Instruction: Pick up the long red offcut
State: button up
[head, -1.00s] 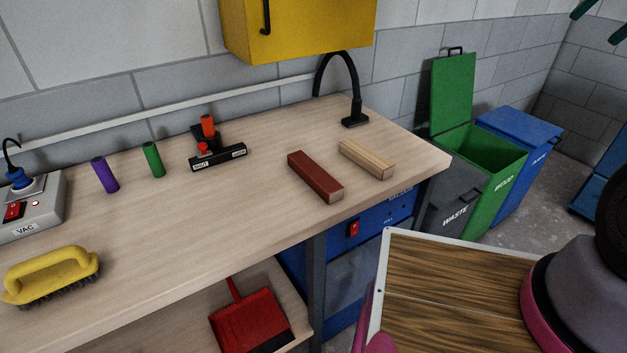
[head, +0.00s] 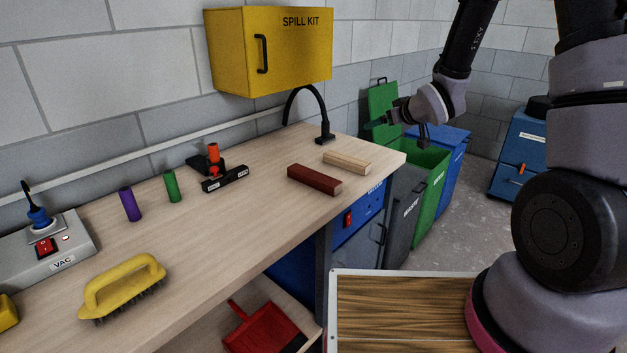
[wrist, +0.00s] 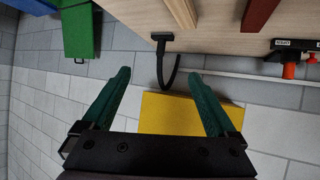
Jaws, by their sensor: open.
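The long red offcut (head: 314,180) lies flat on the workbench near its front right edge. Its end also shows at the top of the wrist view (wrist: 258,12). A plain wood offcut (head: 346,163) lies beside it, apart, towards the back right. My gripper (head: 376,124) is raised beyond the bench's right end, in front of the green bin lid and away from the red offcut. In the wrist view its two green fingers (wrist: 161,76) are spread apart with nothing between them.
A black bent lamp (head: 323,138) stands behind the offcuts, below the yellow spill kit cabinet (head: 235,72). A black clamp-like tool (head: 225,180), green cylinder (head: 171,186), purple cylinder (head: 130,204) and yellow brush (head: 124,284) are further left.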

jog(key=s+a+f+n+y, duration=0.2)
jog(key=a+f+y, duration=0.1)
jog(key=a+f, duration=0.4)
jog(key=n+g+y, duration=0.2)
jog(key=y, duration=0.1)
send_near(314, 174)
jog(key=w+a+f, duration=0.1)
jog(key=w+a, duration=0.1)
jog(key=shift+w+a+f+n+y, duration=0.15)
jog(key=shift+a+f+n+y, duration=0.15)
jog(key=shift+a+f, duration=0.1)
jog(key=shift+x, duration=3.1)
jog(key=shift+r, duration=0.1)
grip_shut()
